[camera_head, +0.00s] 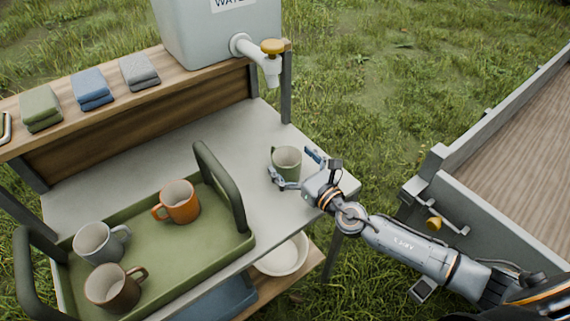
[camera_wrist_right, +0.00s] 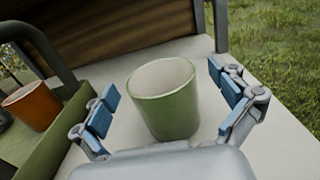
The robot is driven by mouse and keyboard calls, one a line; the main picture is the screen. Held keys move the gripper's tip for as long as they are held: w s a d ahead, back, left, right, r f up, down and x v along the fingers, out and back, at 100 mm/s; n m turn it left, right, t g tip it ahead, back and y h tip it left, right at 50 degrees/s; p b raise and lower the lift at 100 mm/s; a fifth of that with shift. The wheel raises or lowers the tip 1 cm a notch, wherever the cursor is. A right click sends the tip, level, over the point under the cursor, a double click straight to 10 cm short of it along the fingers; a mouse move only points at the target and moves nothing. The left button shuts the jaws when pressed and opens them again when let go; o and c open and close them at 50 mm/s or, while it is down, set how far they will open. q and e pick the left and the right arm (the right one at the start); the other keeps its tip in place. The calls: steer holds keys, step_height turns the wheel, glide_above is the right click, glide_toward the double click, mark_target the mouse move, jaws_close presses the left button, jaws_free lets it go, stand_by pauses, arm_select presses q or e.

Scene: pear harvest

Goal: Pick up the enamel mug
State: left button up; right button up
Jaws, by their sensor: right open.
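A green enamel mug (camera_head: 287,163) with a pale inside stands upright on the grey tabletop, below the water tank's tap. It also shows in the right wrist view (camera_wrist_right: 167,106), where no handle is visible. My right gripper (camera_head: 296,168) reaches in from the right and is open around the mug, with one finger on each side. In the right wrist view my gripper (camera_wrist_right: 171,100) shows gaps between its blue finger pads and the mug. My left gripper is not in view.
A green tray (camera_head: 222,244) with tall handles holds an orange mug (camera_head: 180,203), a grey mug (camera_head: 97,243) and a brown mug (camera_head: 113,288). A water tank (camera_head: 215,30) and folded cloths (camera_head: 91,87) sit on the back shelf. A white bowl (camera_head: 283,257) is on the lower shelf.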

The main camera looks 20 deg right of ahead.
steer(key=shift+x, duration=0.95)
steer(key=c, duration=1.2)
steer(key=shift+c, duration=0.8)
steer(key=shift+r, duration=0.15)
